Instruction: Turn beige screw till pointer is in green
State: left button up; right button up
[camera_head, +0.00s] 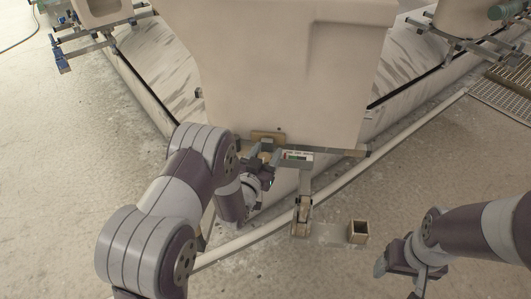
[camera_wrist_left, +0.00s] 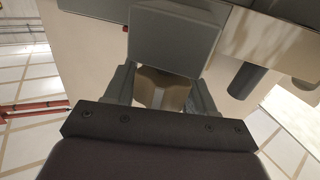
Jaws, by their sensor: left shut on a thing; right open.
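In the left wrist view a beige piece (camera_wrist_left: 162,92), seemingly the screw, sits between the fingers of my left gripper (camera_wrist_left: 163,98), which is shut on it. In the head view the left gripper (camera_head: 264,160) is at the lower front of the large beige body, just left of the gauge. The screw is mostly hidden there by the gripper. The gauge (camera_head: 298,156) is a small white strip with green and red marks; its pointer is too small to read. My right gripper (camera_head: 402,268) is open and empty over the floor at the lower right.
The large beige body (camera_head: 285,70) overhangs the work spot. A grey block (camera_wrist_left: 172,40) is close beyond the left fingers. A bracket (camera_head: 302,215) hangs below the gauge, with a small open box (camera_head: 358,231) beside it. A pale rail (camera_head: 410,125) runs along the floor.

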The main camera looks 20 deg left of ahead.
pick_arm(q)
jog(key=m+g+h, duration=0.1)
jog(key=m+h, duration=0.2)
jog(key=h, duration=0.1)
jog(key=shift+d+h, duration=0.1)
jog(key=shift+h, duration=0.3)
jog(key=shift+s+d+m+g+h, duration=0.1)
jog(key=shift+d+m+g+h, duration=0.05)
jog(key=shift+m+g+h, duration=0.9)
jog(key=shift+s+d+m+g+h, duration=0.15)
jog(key=shift+m+g+h, duration=0.6)
jog(key=shift+h, duration=0.5)
jog(key=shift+m+h, duration=0.3)
jog(key=o, duration=1)
jog(key=shift+c, duration=0.2)
jog(key=shift+p, duration=0.3)
